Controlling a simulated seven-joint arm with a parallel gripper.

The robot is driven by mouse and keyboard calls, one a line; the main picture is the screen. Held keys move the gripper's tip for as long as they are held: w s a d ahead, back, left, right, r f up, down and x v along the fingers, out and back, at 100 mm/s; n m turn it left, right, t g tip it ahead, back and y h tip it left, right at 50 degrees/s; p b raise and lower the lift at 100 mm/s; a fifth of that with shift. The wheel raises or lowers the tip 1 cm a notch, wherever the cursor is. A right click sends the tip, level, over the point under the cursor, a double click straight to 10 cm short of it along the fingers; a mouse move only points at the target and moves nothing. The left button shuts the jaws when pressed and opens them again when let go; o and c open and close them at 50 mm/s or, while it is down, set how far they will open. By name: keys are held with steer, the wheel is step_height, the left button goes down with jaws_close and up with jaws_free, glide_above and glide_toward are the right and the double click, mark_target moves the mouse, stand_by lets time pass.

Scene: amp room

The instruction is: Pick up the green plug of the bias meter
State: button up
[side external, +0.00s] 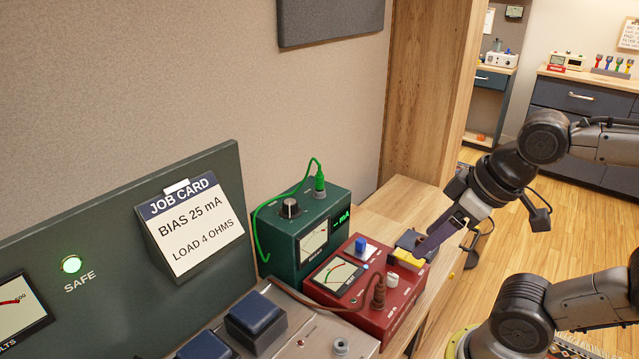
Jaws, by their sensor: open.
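The green plug (320,182) stands upright in a socket on top of the dark green bias meter (334,213). A green cable loops from the plug over the box and down its left side.
A job card (193,225) leans at left. Dark blue blocks (255,318) are in front. Bare wooden bench (400,200) shows behind right.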

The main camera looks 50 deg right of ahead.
steer(key=w+r+n+g, duration=0.1)
steer(key=w+r+n, duration=0.5)
steer(key=r+n, duration=0.55)
steer(key=w+d+r+n+g, duration=0.1)
steer(key=w+d+r+n, duration=0.15)
steer(key=w, duration=0.35)
steer(key=w+d+r+n+g, duration=0.1)
steer(key=w+r+n, duration=0.15)
steer(key=w, duration=0.25)
steer(key=g, duration=0.3)
glide_above(320, 172)
steer(key=shift+n, duration=0.45)
steer(key=f, duration=1.6)
steer(key=shift+a+f, duration=0.2)
steer(key=shift+f, duration=0.2)
steer(key=shift+d+f, duration=0.15)
steer(key=shift+f, duration=2.9)
jaws_close()
